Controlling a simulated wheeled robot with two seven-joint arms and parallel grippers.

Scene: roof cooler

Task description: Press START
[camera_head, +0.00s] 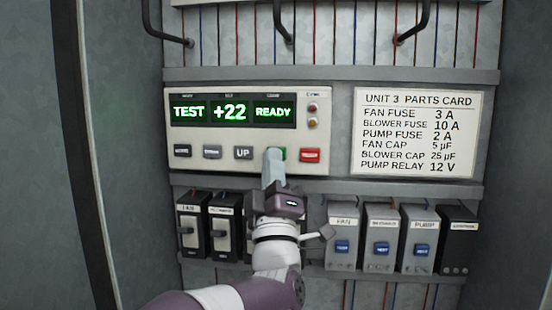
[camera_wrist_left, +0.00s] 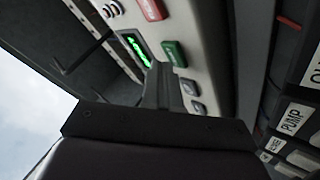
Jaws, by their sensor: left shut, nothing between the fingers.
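The control panel (camera_head: 340,160) has a display (camera_head: 232,112) reading TEST, +22 and READY. The green button (camera_head: 283,153) is mostly covered by my left gripper (camera_head: 273,155) in the head view. In the left wrist view the green button (camera_wrist_left: 175,53) shows just beyond the fingertips of my left gripper (camera_wrist_left: 158,70); its label is not readable. The gripper is shut and empty, pointing at the panel. Whether its tip touches the button I cannot tell. My right gripper is in neither view.
A red button (camera_head: 310,155) sits right of the green one, and the UP button (camera_head: 243,152) left of it. A parts card (camera_head: 416,132) is to the right. Dark breakers (camera_head: 192,228) and grey labelled modules (camera_head: 342,235) line the rail below.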

